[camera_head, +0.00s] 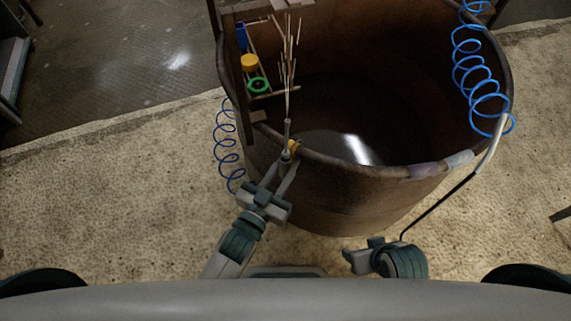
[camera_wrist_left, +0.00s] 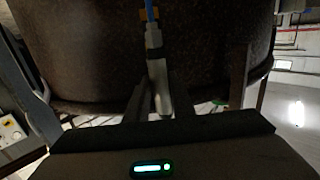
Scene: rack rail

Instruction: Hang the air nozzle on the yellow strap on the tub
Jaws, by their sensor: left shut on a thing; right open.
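My left gripper (camera_head: 284,173) is shut on the air nozzle (camera_head: 287,131) at the near left rim of the brown tub (camera_head: 340,195). A small yellow patch, seemingly the yellow strap (camera_head: 294,147), shows on the rim right beside the nozzle; I cannot tell whether they touch. In the left wrist view the pale grey nozzle (camera_wrist_left: 157,75) stands upright between the fingers, with a blue hose above it. An orange-yellow piece (camera_wrist_left: 148,16) shows near its top; strap or fitting is unclear. My right gripper (camera_head: 362,256) is open and empty, low in front of the tub.
A blue coiled hose (camera_head: 228,150) hangs left of the tub, and another (camera_head: 480,90) hangs at its right rim. A pale tube (camera_head: 488,150) with a dark line runs down toward my right gripper.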

